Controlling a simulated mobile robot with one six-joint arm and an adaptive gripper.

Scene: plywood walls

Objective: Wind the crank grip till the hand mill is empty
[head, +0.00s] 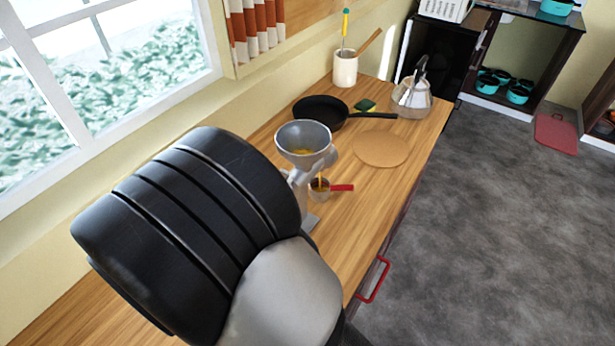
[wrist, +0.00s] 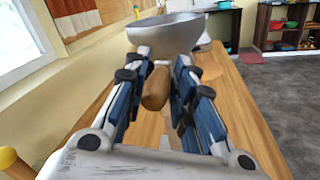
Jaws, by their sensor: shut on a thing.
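The hand mill (head: 303,140) stands on the wooden counter, with a wide grey metal hopper on top. Some yellow-orange stuff (head: 304,152) lies in the bottom of the hopper. A small cup with a red handle (head: 320,188) sits beside the mill under its outlet, with orange stuff showing at it. In the wrist view the hopper (wrist: 168,33) rises just beyond my gripper (wrist: 157,85). The gripper is shut on the brown wooden crank grip (wrist: 156,88). In the head view my arm hides the gripper and the crank.
Behind the mill are a black pan (head: 322,112), a round wooden board (head: 381,148), a kettle (head: 411,98) and a utensil crock (head: 345,69). A window (head: 105,75) is at the left. A red drawer handle (head: 374,280) sticks out at the counter front. Grey floor is open at the right.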

